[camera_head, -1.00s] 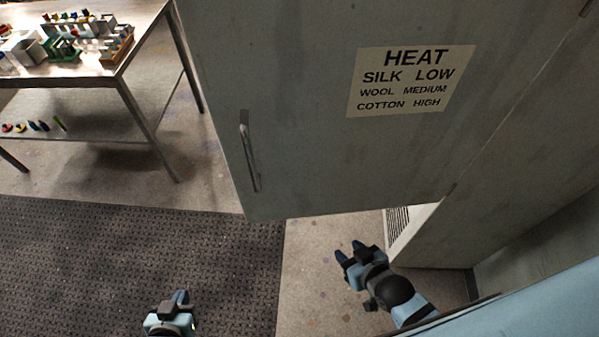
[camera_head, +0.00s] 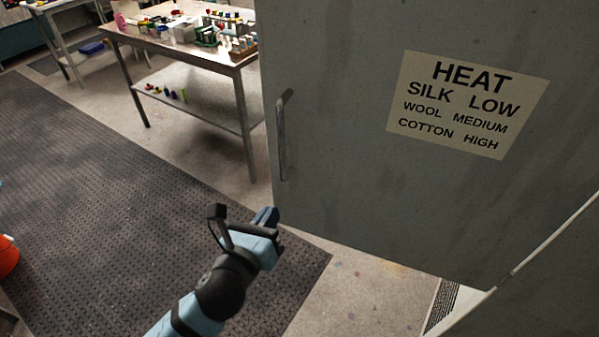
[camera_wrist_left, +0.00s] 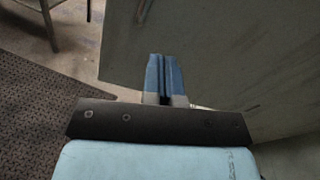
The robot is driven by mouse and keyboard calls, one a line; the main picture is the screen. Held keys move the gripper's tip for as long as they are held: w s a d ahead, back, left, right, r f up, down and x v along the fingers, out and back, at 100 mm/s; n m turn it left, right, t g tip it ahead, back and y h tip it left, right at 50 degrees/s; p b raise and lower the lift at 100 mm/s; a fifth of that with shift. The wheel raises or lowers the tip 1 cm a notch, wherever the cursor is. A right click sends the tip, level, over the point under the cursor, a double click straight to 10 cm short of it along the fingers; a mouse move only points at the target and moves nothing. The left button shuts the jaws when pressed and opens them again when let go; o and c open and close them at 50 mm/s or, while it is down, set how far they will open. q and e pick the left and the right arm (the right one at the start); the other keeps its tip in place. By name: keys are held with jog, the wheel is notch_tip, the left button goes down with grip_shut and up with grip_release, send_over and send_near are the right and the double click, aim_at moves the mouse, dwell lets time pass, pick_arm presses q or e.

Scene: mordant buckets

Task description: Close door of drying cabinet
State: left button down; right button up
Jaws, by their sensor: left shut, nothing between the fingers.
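The drying cabinet's grey door (camera_head: 350,190) fills the right of the head view and stands open, swung out from the cabinet body (camera_head: 550,290) at the lower right. It bears a heat label (camera_head: 467,104) and a vertical metal handle (camera_head: 282,136) near its left edge. My left gripper (camera_head: 266,218) is shut and empty, in front of the door's lower left corner and below the handle. In the left wrist view its fingers (camera_wrist_left: 164,76) are together, with the door (camera_wrist_left: 215,60) behind them; I cannot tell whether they touch it. My right gripper is out of view.
A metal table (camera_head: 185,45) with small coloured items stands at the back left. A dark rubber mat (camera_head: 110,190) covers the floor at the left. An orange object (camera_head: 8,256) is at the left edge. A vent grille (camera_head: 440,305) shows below the door.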

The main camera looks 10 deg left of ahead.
pick_arm(q)
jog(key=m, duration=0.2)
jog(key=p, duration=0.2)
send_near(303, 156)
jog(key=shift+m+t, duration=0.3)
jog(key=shift+m, duration=0.1)
jog(key=w, duration=0.2)
jog(key=w+d, duration=0.1)
jog(key=w, duration=0.4)
jog(key=shift+d+f, duration=0.15)
jog(key=shift+f, duration=0.1)
jog(key=shift+w, duration=0.2)
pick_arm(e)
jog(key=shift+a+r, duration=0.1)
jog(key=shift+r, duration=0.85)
pick_arm(q)
jog(key=shift+w, duration=0.1)
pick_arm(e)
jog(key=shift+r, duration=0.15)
